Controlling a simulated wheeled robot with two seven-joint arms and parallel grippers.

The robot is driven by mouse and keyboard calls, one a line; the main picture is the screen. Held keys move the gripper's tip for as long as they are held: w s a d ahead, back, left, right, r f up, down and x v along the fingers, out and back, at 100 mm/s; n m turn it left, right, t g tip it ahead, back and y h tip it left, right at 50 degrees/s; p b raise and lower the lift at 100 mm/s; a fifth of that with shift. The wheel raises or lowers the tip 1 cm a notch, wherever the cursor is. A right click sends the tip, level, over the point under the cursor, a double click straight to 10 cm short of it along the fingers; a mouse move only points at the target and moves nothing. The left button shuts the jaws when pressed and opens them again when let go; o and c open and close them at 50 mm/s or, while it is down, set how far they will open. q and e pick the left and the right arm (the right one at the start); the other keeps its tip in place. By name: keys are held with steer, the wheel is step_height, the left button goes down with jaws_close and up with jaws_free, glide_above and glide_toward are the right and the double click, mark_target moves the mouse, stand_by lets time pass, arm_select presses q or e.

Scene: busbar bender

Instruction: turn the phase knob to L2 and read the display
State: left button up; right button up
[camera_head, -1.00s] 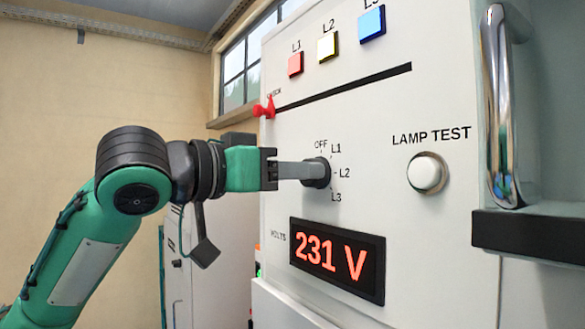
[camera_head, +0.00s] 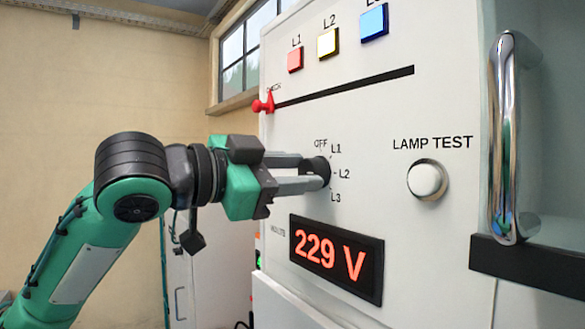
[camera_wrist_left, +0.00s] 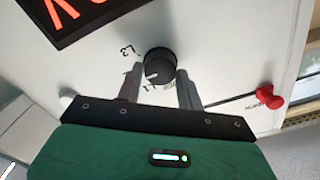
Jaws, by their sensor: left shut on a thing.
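The black phase knob (camera_head: 319,168) is on the white panel, with OFF, L1, L2 and L3 printed around it. My left gripper (camera_head: 311,173) has its two grey fingers on either side of the knob and is shut on it. The left wrist view also shows the knob (camera_wrist_left: 161,61) between the fingers. A pale mark on the knob there points down and left, near L1; a finger hides the L2 label, so I cannot tell the exact setting. The red display (camera_head: 328,258) below reads 229 V. My right gripper is not in view.
Above the knob are a red button (camera_head: 295,60), a yellow button (camera_head: 328,43), a blue button (camera_head: 374,22) and a slot with a red slider (camera_head: 264,104). The white lamp test button (camera_head: 427,179) and a chrome handle (camera_head: 507,140) stand to the right.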

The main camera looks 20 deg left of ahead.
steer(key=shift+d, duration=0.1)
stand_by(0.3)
arm_select(q)
steer(key=o, duration=1)
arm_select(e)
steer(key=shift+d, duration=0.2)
arm_select(q)
steer(key=b+v, duration=0.5)
steer(key=v, duration=0.8)
steer(key=shift+s+a+b, duration=0.25)
steer(key=shift+b, duration=0.1)
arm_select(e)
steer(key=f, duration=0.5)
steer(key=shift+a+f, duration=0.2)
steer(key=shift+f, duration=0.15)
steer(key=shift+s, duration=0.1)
